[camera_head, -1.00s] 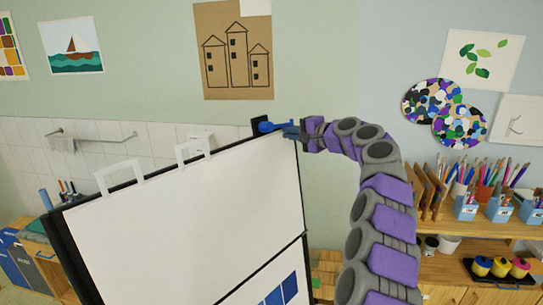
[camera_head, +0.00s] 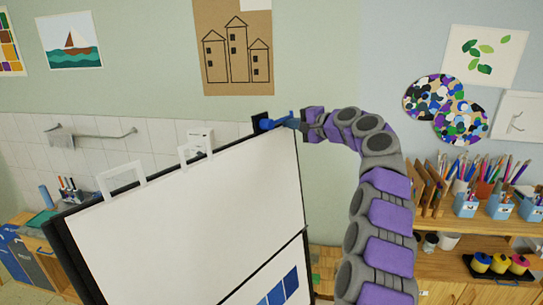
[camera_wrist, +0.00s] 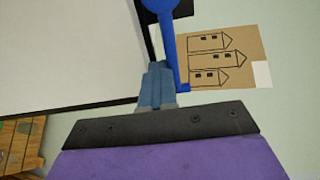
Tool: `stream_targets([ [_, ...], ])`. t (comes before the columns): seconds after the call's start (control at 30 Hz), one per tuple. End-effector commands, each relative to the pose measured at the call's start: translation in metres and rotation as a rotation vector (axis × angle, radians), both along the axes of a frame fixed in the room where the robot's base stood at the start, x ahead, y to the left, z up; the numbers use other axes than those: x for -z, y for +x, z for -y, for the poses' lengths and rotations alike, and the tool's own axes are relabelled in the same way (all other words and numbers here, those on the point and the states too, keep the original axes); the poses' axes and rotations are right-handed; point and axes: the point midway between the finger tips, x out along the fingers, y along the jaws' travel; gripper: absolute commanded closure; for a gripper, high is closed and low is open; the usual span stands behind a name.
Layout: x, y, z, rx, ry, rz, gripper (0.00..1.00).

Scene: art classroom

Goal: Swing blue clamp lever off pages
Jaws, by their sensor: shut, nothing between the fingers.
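The blue clamp lever (camera_head: 278,122) sits at the top right corner of the white pages (camera_head: 215,215) on a black easel board. Its round hub is at the corner, and its arm points right and slightly up. In the wrist view the lever (camera_wrist: 170,45) runs down from the top edge and ends in a small hooked tip. My gripper (camera_head: 298,122) is at the lever's free end. In the wrist view my gripper (camera_wrist: 156,72) is shut, its blue-grey fingers just left of the lever arm. They look close to it or touching; I cannot tell which.
Two white clips (camera_head: 122,178) stand on the board's top edge. A shelf (camera_head: 480,245) with pencil pots and paint jars is at the right. A towel rail (camera_head: 100,137) is on the tiled wall behind.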

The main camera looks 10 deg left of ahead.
Motion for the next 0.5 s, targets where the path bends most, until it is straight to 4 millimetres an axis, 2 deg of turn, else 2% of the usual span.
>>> stream_targets([
  [0.17,-0.004,-0.006,0.002,-0.007,0.003,0.004,1.00],
  [0.5,-0.010,-0.022,0.025,-0.005,0.006,0.007,1.00],
])
